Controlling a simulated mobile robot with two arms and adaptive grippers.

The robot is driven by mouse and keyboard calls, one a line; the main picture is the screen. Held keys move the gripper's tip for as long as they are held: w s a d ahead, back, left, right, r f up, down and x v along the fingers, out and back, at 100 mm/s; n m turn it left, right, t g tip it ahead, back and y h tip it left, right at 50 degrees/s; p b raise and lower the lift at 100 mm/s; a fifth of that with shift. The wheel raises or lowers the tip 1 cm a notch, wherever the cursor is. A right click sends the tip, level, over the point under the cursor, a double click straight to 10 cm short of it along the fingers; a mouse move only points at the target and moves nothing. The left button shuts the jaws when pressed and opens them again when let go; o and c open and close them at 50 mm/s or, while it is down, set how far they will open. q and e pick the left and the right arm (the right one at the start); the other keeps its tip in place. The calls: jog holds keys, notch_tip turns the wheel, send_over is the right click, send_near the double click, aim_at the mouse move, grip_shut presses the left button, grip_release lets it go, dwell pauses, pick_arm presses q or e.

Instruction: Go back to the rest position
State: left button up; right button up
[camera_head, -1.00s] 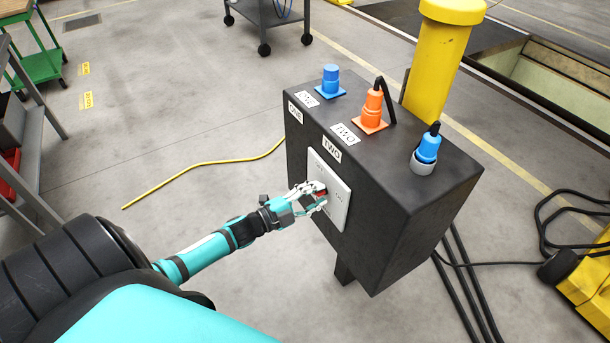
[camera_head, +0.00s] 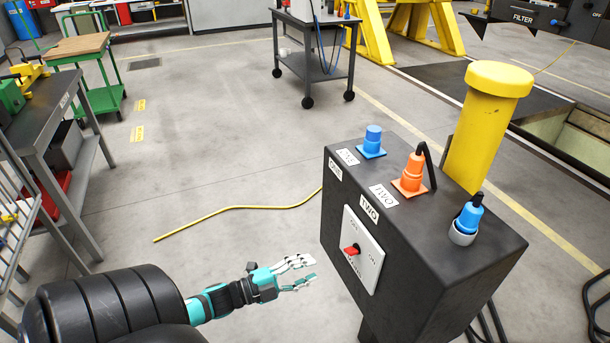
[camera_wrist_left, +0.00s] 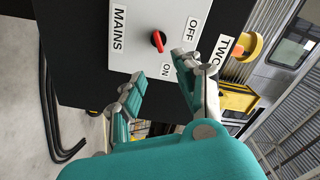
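My left gripper (camera_head: 302,272) is open and empty, left of the black control box (camera_head: 420,245) and apart from it. In the left wrist view, the fingers of my left gripper (camera_wrist_left: 160,88) are spread in front of the box's white switch plate. The plate (camera_head: 366,262) carries a red switch handle (camera_head: 350,250), which nothing holds. In the left wrist view the red handle (camera_wrist_left: 158,41) shows beside OFF, ON and MAINS labels. My right gripper is in neither view.
A blue plug (camera_head: 372,140), an orange plug (camera_head: 412,172) and another blue plug (camera_head: 469,214) top the box. A yellow post (camera_head: 485,125) stands behind it. A yellow cable (camera_head: 240,207) lies on the floor. A workbench (camera_head: 40,115) is at left.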

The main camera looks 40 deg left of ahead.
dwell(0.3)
pick_arm(q)
jog(key=s+a+f+n+g+y, duration=0.1)
jog(key=s+f+n+g+y, duration=0.3)
jog(key=f, duration=0.9)
jog(key=s+f+n+g+y, duration=0.25)
jog(key=s+f+n, duration=0.3)
jog(key=f, duration=0.75)
jog(key=s+d+f+n+g, duration=0.1)
jog(key=s+d+f+g, duration=0.2)
jog(key=s, duration=0.4)
jog(key=s+d+f+n+g, duration=0.2)
jog(key=s+d+f+g, duration=0.1)
jog(key=s+d+f, duration=0.3)
jog(key=s+d+f+n+g, duration=0.1)
jog(key=s+d+f+g, duration=0.2)
jog(key=s+f, duration=0.3)
jog(key=s+d, duration=0.1)
jog(key=s, duration=0.3)
jog(key=shift+s+d+f+n+p, duration=0.15)
jog(key=shift+d+f+n+p, duration=0.05)
jog(key=shift+f+n+p, duration=0.2)
